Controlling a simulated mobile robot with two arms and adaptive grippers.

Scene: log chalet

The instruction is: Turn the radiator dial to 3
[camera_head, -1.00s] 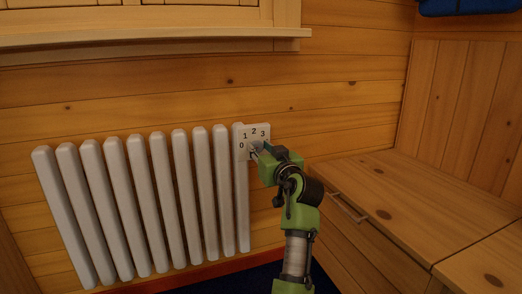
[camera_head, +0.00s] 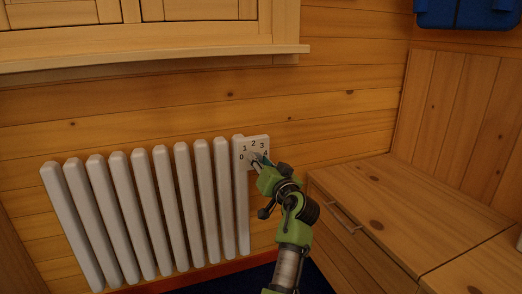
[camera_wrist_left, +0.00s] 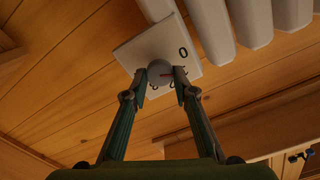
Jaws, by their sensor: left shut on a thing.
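The white dial plate (camera_head: 262,138) sits at the upper right end of the white radiator (camera_head: 137,215), with 0, 1, 2, 3 and 4 around it. My left gripper (camera_head: 255,157) reaches it from the lower right and covers part of the dial. In the left wrist view the round grey dial (camera_wrist_left: 160,70) stands on the plate (camera_wrist_left: 150,45), between the fingertips of my left gripper (camera_wrist_left: 161,73), which is shut on it. The other digits there are partly hidden by the fingers. My right gripper is not in view.
A wooden window sill (camera_head: 150,57) runs above the radiator. A wooden bench (camera_head: 400,205) with a drawer handle stands to the right of my arm. A blue object (camera_head: 465,12) is at the top right. The wall between the sill and the dial is clear.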

